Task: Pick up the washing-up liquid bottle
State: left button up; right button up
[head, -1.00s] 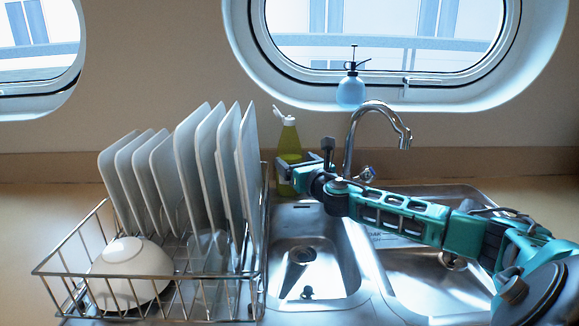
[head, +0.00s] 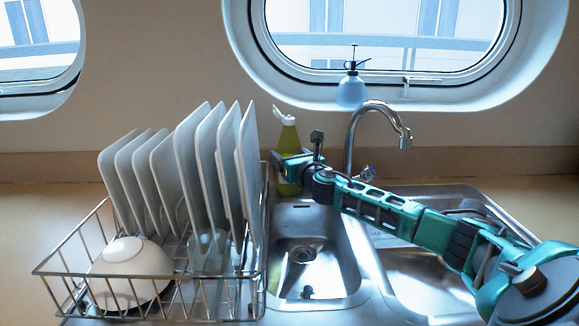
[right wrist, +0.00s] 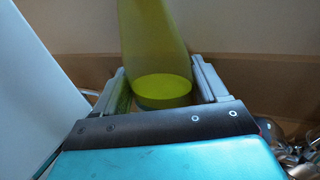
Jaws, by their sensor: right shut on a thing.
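The washing-up liquid bottle (head: 289,138) is yellow-green with a white flip cap. It stands upright behind the left sink bowl, just right of the dish rack. My right gripper (head: 289,168) is at the bottle's lower part, which it partly hides. In the right wrist view, the bottle (right wrist: 155,50) is between the two grey fingers of my right gripper (right wrist: 162,88), which is shut on it. The bottle's top is out of that view. My left gripper is not in view.
A wire dish rack (head: 150,275) with several upright plates (head: 203,170) and a white bowl (head: 130,268) is close on the left. The chrome tap (head: 352,135) rises right of my gripper. A blue spray bottle (head: 351,92) stands on the porthole sill. Both sink bowls look empty.

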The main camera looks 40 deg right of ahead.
jog(key=c, duration=0.4)
jog(key=shift+r, duration=0.1)
